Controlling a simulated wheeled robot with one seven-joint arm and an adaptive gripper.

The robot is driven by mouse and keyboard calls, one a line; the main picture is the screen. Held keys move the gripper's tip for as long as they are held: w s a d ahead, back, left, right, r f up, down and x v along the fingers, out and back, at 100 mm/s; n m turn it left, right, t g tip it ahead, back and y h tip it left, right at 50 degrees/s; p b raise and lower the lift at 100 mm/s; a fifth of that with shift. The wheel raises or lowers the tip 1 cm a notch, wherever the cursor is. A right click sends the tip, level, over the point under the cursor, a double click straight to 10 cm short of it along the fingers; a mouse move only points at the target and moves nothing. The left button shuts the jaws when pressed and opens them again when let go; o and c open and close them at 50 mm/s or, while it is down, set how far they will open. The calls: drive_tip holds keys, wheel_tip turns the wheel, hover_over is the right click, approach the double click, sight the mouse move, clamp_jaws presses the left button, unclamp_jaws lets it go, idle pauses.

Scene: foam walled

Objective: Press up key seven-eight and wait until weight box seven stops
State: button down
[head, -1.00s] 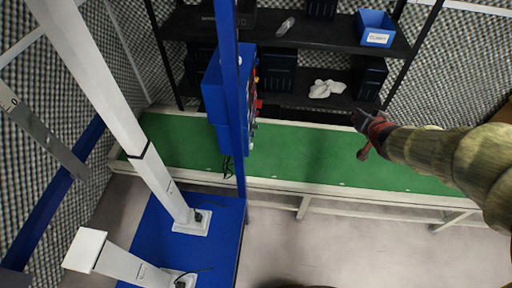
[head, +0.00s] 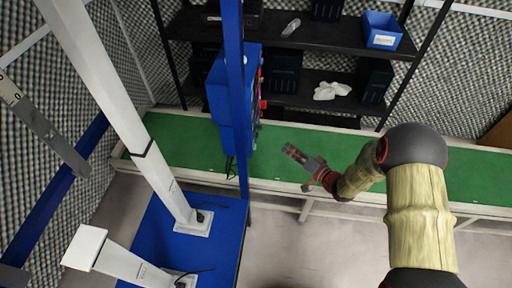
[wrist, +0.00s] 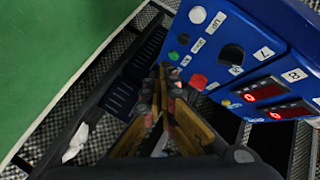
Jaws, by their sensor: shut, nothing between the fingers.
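The blue control box (head: 222,105) hangs beside a blue post above the green bench. Labels 7 (wrist: 264,53) and 8 (wrist: 294,74) stand by two lit red displays (wrist: 263,92). My gripper (head: 291,151) is shut and empty, to the right of the box and apart from it; its fingertips (wrist: 166,76) appear beside the buttons. I cannot identify weight box seven.
The green bench (head: 290,170) runs below the box. Black shelves (head: 290,40) behind it hold a blue bin (head: 382,30) and a white cloth (head: 331,90). White columns (head: 100,85) stand on a blue platform (head: 215,250) at left. Grey floor (head: 300,245) in front is clear.

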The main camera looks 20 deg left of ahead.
sight(255, 147)
drive_tip(key=s+a+b, duration=0.1)
drive_tip(key=s+a, duration=0.1)
drive_tip(key=a, duration=0.6)
drive_tip(key=shift+a, duration=0.25)
drive_tip(key=shift+a, duration=0.1)
idle(1.3)
drive_tip(key=shift+s+a, duration=0.1)
drive_tip(key=shift+a, duration=0.25)
